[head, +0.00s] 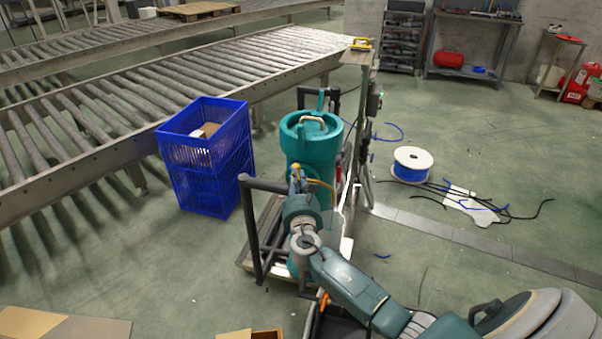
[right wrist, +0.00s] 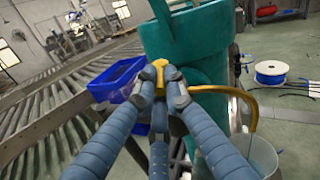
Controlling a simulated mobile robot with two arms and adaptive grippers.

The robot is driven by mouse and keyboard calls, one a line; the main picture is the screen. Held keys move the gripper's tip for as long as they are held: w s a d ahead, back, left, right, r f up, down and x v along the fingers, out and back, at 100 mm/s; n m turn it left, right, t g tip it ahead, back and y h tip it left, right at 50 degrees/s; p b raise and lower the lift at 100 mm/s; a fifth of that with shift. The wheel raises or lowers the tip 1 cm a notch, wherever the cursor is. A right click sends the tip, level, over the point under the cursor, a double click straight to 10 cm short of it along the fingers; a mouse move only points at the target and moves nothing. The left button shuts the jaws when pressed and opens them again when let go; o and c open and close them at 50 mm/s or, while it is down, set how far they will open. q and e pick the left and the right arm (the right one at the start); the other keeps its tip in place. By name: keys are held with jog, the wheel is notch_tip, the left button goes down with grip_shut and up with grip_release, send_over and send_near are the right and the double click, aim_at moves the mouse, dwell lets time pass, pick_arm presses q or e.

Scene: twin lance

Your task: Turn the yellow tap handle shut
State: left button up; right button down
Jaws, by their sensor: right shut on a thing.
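A teal tank (head: 318,150) with a lid and a pale handle stands upright on a cart. The yellow tap handle (right wrist: 173,73) shows in the right wrist view between the two fingertips, beside the tank wall. My right gripper (right wrist: 161,78) is shut on this handle; its fingers hide part of it. In the head view my right gripper (head: 297,178) is at the tank's near side, and the handle is mostly covered. A yellow hose (right wrist: 236,92) curves from the tap to the right and down towards a pale bucket (right wrist: 262,155). My left gripper is not in view.
The cart has a dark push rail (head: 247,225) close to my right arm. A blue crate (head: 207,160) stands left of the tank, beside the roller conveyor (head: 110,100). A cable spool (head: 412,163) and loose cables lie on the floor at right.

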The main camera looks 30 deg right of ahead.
jog(key=shift+w+a+m+g+h+b, duration=0.25)
jog(key=shift+m+g+h+b, duration=0.25)
jog(key=shift+m+g+h, duration=0.3)
jog(key=shift+w+a+m+g+h+b, duration=0.2)
jog(key=shift+m+g+h+b, duration=0.35)
jog(key=shift+h, duration=0.4)
jog(key=shift+w+a+m+g+h+b, duration=0.15)
jog(key=shift+a+m+g+h+b, duration=0.2)
jog(key=shift+m+g+h, duration=0.4)
jog(key=c, duration=1.8)
grip_release()
jog(key=v, duration=1.2)
jog(key=shift+w+f, duration=0.15)
